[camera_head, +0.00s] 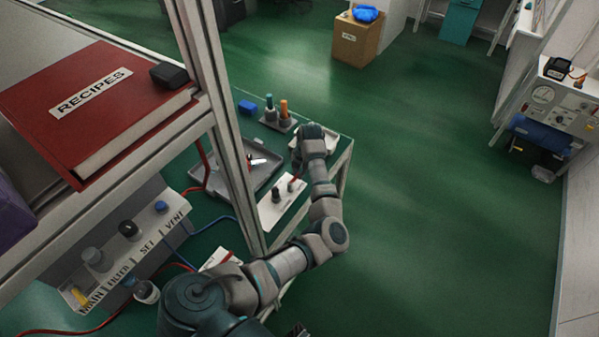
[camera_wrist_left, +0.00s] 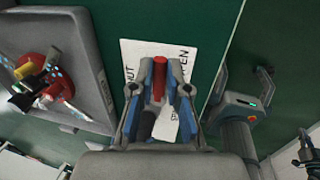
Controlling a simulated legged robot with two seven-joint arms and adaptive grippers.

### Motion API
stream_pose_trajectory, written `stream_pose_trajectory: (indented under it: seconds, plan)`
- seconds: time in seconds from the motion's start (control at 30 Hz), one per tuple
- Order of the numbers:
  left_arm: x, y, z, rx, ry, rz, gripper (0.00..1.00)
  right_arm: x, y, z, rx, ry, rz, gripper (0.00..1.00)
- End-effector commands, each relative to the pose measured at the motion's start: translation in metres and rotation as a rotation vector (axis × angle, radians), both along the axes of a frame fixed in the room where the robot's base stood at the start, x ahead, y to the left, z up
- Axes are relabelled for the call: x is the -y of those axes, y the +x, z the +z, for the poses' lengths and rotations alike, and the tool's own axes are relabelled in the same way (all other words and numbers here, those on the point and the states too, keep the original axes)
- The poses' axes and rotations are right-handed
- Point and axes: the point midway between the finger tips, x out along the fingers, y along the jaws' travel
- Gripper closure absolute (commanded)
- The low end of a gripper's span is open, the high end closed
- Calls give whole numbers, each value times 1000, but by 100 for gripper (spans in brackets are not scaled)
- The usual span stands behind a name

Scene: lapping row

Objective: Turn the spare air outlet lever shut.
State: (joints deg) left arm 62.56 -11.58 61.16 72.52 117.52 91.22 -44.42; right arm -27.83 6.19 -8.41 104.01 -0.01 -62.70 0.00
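The lever (camera_wrist_left: 159,80) is a red bar above a white card (camera_wrist_left: 135,55) lettered SHUT at left and OPEN at right. In the left wrist view my left gripper (camera_wrist_left: 162,92) has its blue-padded fingers on either side of the red bar. They look apart; contact is not clear. A black stub (camera_wrist_left: 147,124) shows below the bar. In the head view the card (camera_head: 272,216) lies on the bench, and my left arm reaches over its far side, its fingers mostly hidden. My right gripper (camera_wrist_left: 243,82) seems to show beyond the bench edge, its fingers apart.
A grey tray (camera_head: 262,178) with tools lies left of the card. A panel (camera_head: 130,250) lettered MAIN, FILTER, SET, VENT stands nearer, with red and blue hoses. A frame post (camera_head: 228,150) rises beside the bench. Open green floor lies to the right.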

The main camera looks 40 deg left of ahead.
Motion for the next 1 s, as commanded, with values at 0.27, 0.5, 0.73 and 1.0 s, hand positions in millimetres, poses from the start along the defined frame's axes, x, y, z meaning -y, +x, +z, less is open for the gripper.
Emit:
stream_pose_trajectory:
  seconds: [0.27,0.5,0.73,1.0]
  plan:
    - [2,1,-5,-4,-4,7,100,-3,2,-1,3,4,0,100]
    - [-2,0,-7,-5,-6,96,100,-3,4,3,-1,3,0,100]
    - [-10,-1,-8,-6,-7,275,100,-1,11,29,18,3,-4,100]
    - [-20,-7,-10,-8,-7,532,100,-2,13,59,26,5,-6,100]
